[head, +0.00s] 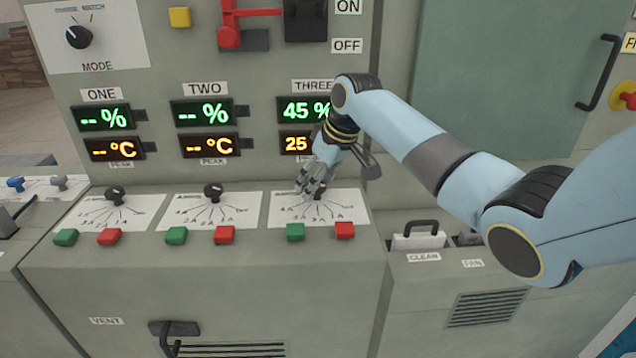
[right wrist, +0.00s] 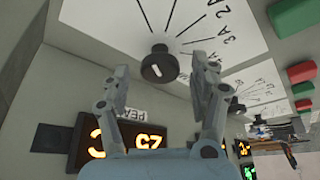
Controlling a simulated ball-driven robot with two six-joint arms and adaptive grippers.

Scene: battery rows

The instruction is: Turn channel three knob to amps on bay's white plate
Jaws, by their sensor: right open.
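The channel three white plate (head: 350,207) lies on the sloping desk below the THREE displays. My right gripper (head: 315,185) is over the upper part of this plate and hides most of its knob. In the right wrist view the black round knob (right wrist: 159,65) shows with a white mark on its face. It appears between the open fingertips of my right gripper (right wrist: 160,72), with a gap on each side. Scale lines and labels such as 2A and 3A fan out on the plate in the right wrist view (right wrist: 205,30). My left gripper is not in view.
A green button (head: 295,232) and a red button (head: 345,230) sit below the plate. Channel two's knob (head: 213,192) and channel one's knob (head: 115,194) are to the left. The THREE display (head: 300,110) reads 45 %. The upright panel rises close behind the gripper.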

